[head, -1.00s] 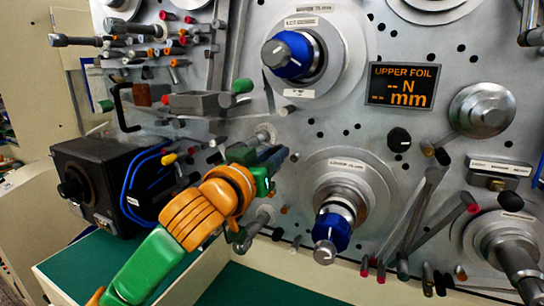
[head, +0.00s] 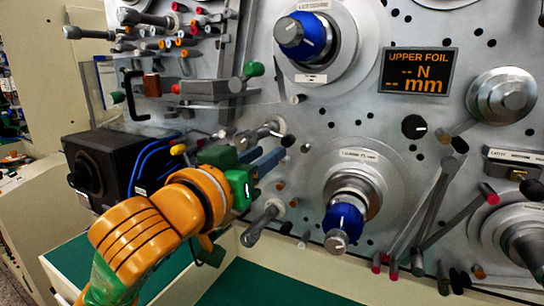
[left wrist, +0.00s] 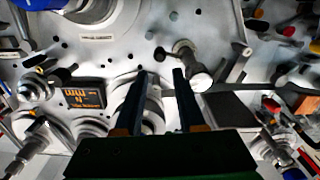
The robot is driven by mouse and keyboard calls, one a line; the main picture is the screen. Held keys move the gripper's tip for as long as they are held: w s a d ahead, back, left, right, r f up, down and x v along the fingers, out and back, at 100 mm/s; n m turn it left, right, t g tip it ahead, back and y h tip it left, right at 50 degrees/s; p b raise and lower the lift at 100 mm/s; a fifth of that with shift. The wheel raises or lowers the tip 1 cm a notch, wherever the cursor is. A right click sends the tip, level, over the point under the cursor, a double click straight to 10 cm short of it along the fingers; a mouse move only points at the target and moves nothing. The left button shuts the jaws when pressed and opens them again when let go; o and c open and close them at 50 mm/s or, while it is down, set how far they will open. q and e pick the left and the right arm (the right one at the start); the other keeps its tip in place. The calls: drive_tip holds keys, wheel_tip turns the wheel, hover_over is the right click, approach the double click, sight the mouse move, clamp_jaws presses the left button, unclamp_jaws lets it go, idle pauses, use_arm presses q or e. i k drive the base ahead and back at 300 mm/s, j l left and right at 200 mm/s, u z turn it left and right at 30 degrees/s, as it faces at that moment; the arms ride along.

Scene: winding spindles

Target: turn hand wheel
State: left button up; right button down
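Two spindles with blue-and-grey hubs stand out from the grey panel: an upper one (head: 305,37) and a lower one (head: 343,222). A black box (head: 110,165) at the left carries a round black knob (head: 85,176). I cannot tell which part is the hand wheel. My left gripper (head: 276,150) is in front of the panel, left of and above the lower spindle, by a small grey roller (head: 258,133). In the left wrist view its two fingers (left wrist: 160,72) are apart with nothing held between them. A grey round-ended post (left wrist: 197,79) shows just right of the fingertips. My right gripper is not in view.
Rollers and rods (head: 440,215) stick out at the right of the lower spindle. A display (head: 417,70) reads "UPPER FOIL". Blue cables (head: 150,165) run beside the black box. A green surface (head: 270,285) lies below the panel.

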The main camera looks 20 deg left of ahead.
sight(85, 176)
drive_tip(key=k+j, duration=0.15)
drive_tip(key=k, duration=0.35)
drive_tip(key=k+j, duration=0.15)
drive_tip(key=k, duration=0.35)
drive_tip(key=k+j, duration=0.15)
drive_tip(key=k, duration=0.35)
